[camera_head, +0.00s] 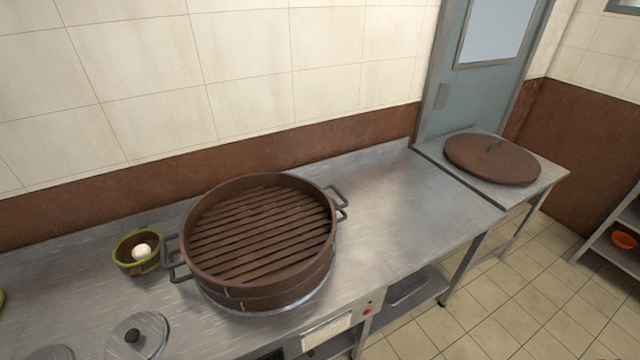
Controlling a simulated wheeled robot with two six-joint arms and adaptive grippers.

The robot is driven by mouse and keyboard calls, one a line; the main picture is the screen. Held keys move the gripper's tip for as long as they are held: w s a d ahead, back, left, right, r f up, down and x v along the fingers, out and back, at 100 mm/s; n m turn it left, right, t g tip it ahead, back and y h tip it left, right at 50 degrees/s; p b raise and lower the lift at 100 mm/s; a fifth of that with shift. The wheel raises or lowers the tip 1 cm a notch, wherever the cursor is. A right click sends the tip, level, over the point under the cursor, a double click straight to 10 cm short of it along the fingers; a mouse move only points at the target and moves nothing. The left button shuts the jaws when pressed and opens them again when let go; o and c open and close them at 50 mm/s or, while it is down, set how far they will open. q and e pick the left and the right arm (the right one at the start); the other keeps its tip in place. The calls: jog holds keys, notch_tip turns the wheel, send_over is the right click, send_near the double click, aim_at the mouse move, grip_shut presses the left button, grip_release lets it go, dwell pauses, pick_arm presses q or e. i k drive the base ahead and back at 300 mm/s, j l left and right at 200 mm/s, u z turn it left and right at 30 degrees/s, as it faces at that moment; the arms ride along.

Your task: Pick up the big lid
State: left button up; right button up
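The big lid (478,163) is a round, dark brown wooden lid with a dark handle across its top. It lies flat on a small metal side table (548,178) at the right end of the counter. Neither of my grippers shows in the head view.
A large brown slatted steamer (262,235) with metal side handles stands on the steel counter (390,215). A small green-rimmed bowl (122,252) holding a white item and a small metal lid (150,335) are to its left. The counter right of the steamer is clear. A shelf (625,257) stands far right.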

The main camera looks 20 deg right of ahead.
aim_at(491, 158)
jog(key=z, duration=1.7)
jog(key=i+l+u, duration=0.1)
jog(key=u, duration=0.7)
jog(key=i+l+u, duration=0.25)
jog(key=l, duration=0.25)
jog(key=i+l+u, duration=0.15)
jog(key=l+u, duration=0.15)
jog(key=l, duration=0.2)
jog(key=i+l+u, duration=0.1)
jog(key=l+u, duration=0.15)
jog(key=l, duration=0.3)
jog(key=l+u, duration=0.25)
jog(key=l, duration=0.3)
jog(key=i, duration=0.05)
